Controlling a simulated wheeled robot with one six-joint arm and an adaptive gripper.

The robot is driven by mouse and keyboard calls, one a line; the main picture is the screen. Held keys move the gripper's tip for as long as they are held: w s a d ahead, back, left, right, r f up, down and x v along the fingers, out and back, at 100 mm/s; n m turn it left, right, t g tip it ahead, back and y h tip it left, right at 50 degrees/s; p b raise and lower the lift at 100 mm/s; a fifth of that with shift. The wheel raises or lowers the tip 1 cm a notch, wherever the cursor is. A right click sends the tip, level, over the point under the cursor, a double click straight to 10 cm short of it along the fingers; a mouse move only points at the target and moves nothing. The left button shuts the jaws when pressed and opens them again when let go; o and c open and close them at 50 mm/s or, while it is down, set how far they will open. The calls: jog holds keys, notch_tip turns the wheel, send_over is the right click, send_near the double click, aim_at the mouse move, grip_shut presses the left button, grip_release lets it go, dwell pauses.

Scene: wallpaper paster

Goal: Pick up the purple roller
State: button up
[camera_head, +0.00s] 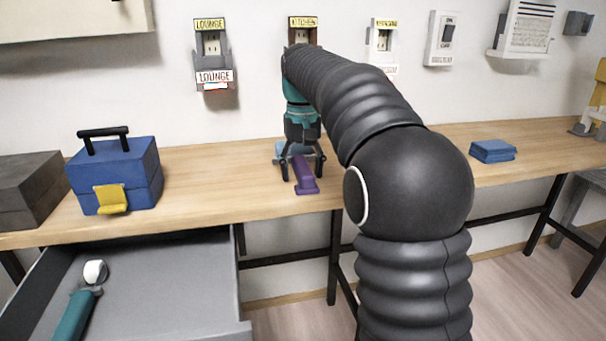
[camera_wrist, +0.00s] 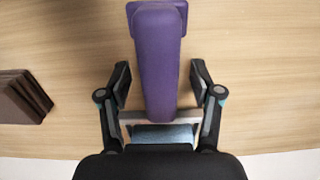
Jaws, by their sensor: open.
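The purple roller (camera_head: 304,178) lies on the wooden table, in the middle of the head view. In the wrist view its purple handle (camera_wrist: 158,62) runs from the top edge down to a pale blue roller part (camera_wrist: 163,134). My gripper (camera_head: 303,172) is over it, pointing down. In the wrist view my gripper (camera_wrist: 158,80) has its two fingers apart, one on each side of the handle, with a visible gap on both sides. The palm end of the gripper covers the lower edge of the wrist view.
A blue toolbox (camera_head: 135,175) with a yellow latch stands left on the table (camera_head: 230,180), beside a dark box (camera_head: 25,190). An open grey drawer (camera_head: 170,290) below holds a teal-handled roller (camera_head: 75,315). A folded blue cloth-like stack (camera_head: 492,151) lies at right. Labelled boxes hang on the wall.

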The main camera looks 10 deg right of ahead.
aim_at(304, 164)
grip_shut()
dwell(0.4)
jog(key=shift+r, duration=0.6)
jog(key=r, duration=0.1)
jog(key=r+p, duration=0.1)
jog(key=r, duration=0.1)
jog(key=shift+s+d+r, duration=0.15)
jog(key=shift+s, duration=0.05)
jog(key=s+d+r, duration=0.5)
jog(key=s+r, duration=0.1)
jog(key=s, duration=0.3)
jog(key=shift+s+d+r, duration=0.2)
jog(key=shift+s+d, duration=0.1)
jog(key=shift+s, duration=0.05)
